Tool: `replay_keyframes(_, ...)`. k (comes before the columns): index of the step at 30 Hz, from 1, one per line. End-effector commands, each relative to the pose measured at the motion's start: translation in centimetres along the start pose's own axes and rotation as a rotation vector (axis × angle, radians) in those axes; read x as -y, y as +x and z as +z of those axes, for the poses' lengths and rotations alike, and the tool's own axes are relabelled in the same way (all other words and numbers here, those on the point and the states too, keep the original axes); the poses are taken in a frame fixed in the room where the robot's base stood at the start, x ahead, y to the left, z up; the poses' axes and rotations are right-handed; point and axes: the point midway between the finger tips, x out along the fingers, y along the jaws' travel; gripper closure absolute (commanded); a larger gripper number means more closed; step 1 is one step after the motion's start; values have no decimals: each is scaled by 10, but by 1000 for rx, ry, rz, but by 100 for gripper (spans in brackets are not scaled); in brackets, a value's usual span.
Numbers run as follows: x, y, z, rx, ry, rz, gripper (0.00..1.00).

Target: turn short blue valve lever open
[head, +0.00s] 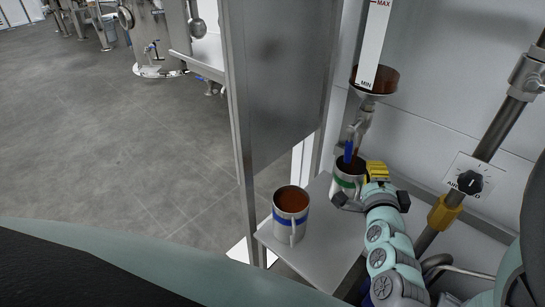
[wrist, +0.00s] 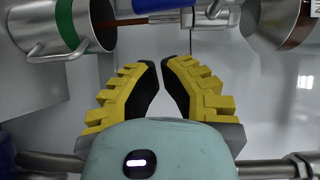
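The short blue valve lever (head: 348,152) hangs below the metal valve under the brown-filled vessel (head: 375,80). In the wrist view, part of the blue lever (wrist: 160,5) shows at the top edge, beyond my fingertips. My gripper (head: 375,172) has yellow fingers and is just right of the lever, apart from it. In the wrist view, the fingertips (wrist: 161,62) lean together with only a thin gap and nothing held. A green-banded mug (head: 343,186) stands below the valve, partly behind my gripper. A brown streak (wrist: 128,21) shows between the mug and the valve.
A blue-banded mug (head: 291,218) with brown liquid stands at the left of the small metal shelf (head: 322,248). A metal panel (head: 278,75) rises left of the shelf. A black knob (head: 469,182) and pipe are to the right. Open floor (head: 120,130) lies at left.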

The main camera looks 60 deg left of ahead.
Motion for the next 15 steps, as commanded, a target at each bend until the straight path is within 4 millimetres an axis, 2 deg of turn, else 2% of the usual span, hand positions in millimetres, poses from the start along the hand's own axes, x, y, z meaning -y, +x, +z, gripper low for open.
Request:
replay_keyframes(2,2,13,2,4,0,-4,100)
replay_keyframes(7,2,28,21,5,1,-2,100)
replay_keyframes(15,0,37,31,7,-2,2,100)
